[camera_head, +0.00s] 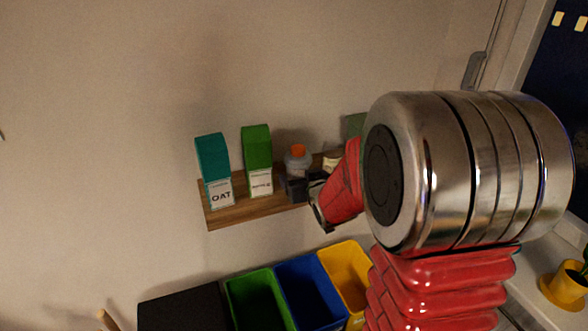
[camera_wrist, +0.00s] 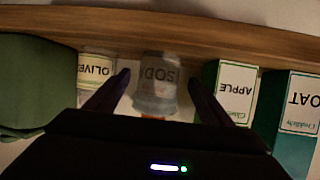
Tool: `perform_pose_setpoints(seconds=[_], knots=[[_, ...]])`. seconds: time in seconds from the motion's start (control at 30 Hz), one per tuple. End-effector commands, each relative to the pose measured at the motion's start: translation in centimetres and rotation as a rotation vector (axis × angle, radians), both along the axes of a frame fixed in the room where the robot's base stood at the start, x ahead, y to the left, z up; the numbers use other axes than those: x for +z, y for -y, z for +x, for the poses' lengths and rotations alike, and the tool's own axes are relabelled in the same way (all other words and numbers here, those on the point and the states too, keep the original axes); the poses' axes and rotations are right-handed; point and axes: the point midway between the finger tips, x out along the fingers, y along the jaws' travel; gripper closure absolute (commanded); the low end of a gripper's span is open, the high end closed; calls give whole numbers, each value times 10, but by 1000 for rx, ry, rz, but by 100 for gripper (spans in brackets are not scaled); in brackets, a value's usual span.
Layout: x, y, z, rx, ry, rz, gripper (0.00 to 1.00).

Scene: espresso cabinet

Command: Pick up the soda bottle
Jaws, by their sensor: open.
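The soda bottle (camera_head: 298,162) is a clear, greyish bottle with an orange cap, standing on the wooden wall shelf. In the wrist view, which is upside down, the bottle (camera_wrist: 157,92) shows a label reading "SOD", partly cut off. My gripper (camera_head: 305,188) is in front of the bottle at the shelf and hides its lower part in the head view. In the wrist view my open gripper (camera_wrist: 158,80) has one dark finger on each side of the bottle. I cannot tell whether either finger touches it.
An apple carton (camera_wrist: 230,92) stands close beside the bottle, and an oat carton (camera_wrist: 298,102) is beyond it. An olive container (camera_wrist: 96,68) and a green object (camera_wrist: 32,85) are on the other side. Below the shelf (camera_head: 232,214) are green, blue and yellow bins (camera_head: 308,285).

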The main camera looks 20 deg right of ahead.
Motion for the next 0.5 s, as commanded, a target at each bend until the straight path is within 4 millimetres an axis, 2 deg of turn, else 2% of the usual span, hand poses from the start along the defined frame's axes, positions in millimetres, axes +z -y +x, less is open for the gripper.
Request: perform_pose_setpoints(seconds=[0.2,0.5], knots=[[-8,2,19,0,0,1,25],[-10,3,24,0,2,0,25]])
